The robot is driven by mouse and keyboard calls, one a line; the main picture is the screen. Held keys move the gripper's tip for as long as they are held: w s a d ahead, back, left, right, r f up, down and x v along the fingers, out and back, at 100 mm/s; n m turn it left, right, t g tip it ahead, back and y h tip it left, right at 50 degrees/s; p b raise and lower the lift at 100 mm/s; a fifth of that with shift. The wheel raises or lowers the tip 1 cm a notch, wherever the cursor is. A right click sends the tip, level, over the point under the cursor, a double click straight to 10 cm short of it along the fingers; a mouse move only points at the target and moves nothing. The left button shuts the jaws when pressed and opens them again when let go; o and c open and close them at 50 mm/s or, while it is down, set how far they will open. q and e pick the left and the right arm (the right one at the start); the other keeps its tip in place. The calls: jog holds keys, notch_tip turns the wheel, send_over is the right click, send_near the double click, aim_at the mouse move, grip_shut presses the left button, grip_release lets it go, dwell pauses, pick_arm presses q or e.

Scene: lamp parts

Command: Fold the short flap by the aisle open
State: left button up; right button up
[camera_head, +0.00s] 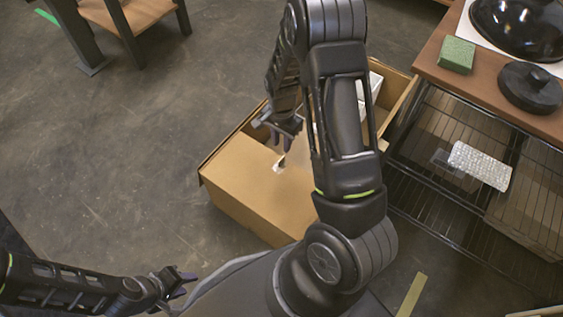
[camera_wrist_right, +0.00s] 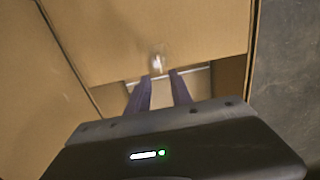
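A brown cardboard box (camera_head: 255,205) sits in the middle of the head view. A tan flap (camera_head: 248,168) covers its near part and carries a small torn white patch. The same flap (camera_wrist_right: 150,30) and patch show in the right wrist view, with an opening along the flap's edge. My right gripper (camera_head: 284,140) is over the box at this edge. In the right wrist view its two fingers (camera_wrist_right: 161,77) are apart, tips close to the edge; contact is unclear. My left gripper (camera_head: 188,282) is open and empty at lower left, away from the box. My right arm hides part of the box.
White items (camera_head: 375,84) show inside the box's far part. A wire rack (camera_head: 420,185) with a bubble-wrapped item (camera_head: 480,166) stands to the right. A wooden top (camera_head: 425,62) holds a green sponge (camera_head: 457,55) and black lamp parts (camera_head: 530,88).

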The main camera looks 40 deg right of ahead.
aim_at(282, 158)
jog(key=shift+f+b, duration=1.3)
jog(key=shift+f, duration=2.6)
grip_shut()
